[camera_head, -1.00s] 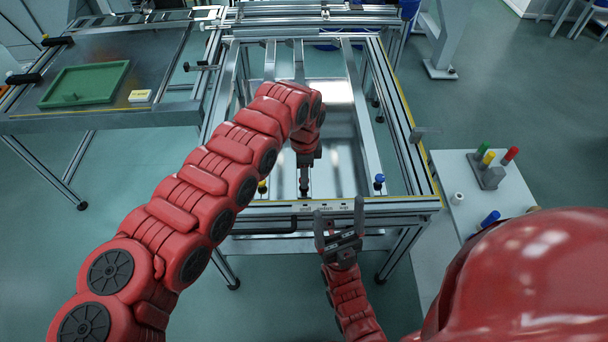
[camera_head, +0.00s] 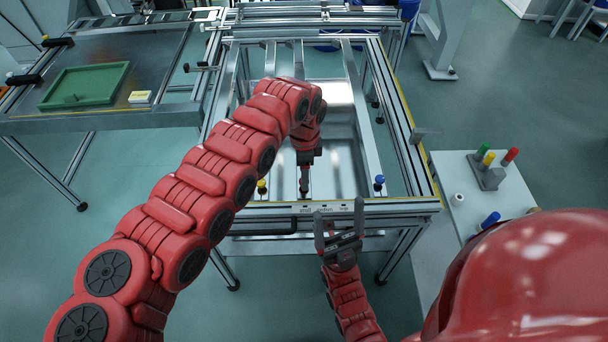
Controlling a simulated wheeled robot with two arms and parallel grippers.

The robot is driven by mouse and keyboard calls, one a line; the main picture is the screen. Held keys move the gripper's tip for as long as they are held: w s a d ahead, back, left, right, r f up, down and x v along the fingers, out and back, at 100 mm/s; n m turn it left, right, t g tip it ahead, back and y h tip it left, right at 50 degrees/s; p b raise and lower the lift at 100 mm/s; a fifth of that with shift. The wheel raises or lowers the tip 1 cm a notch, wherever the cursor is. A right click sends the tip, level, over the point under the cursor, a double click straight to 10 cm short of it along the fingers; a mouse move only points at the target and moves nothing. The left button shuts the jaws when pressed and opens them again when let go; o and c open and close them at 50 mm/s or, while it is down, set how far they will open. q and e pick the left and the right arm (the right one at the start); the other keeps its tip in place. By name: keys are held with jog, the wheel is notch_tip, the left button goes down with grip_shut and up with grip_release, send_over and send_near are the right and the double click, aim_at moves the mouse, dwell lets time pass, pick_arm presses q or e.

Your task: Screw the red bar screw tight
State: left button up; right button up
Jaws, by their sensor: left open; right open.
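My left gripper (camera_head: 304,186) points down at the front rail of the panel fixture (camera_head: 405,206), between a yellow-topped screw (camera_head: 262,187) and a blue-topped screw (camera_head: 379,183). It is open, though its fingers look narrow from here. I cannot make out a red bar screw on the rail; the spot beneath the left gripper is hidden by it. My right gripper (camera_head: 338,231) is open and empty, fingers spread, in front of the rail and lower in the view.
A green tray (camera_head: 88,84) lies on the left table.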

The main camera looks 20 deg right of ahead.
pick_arm(q)
notch_tip(320, 180, up, 16)
jog(key=shift+d, duration=0.1)
dwell(0.5)
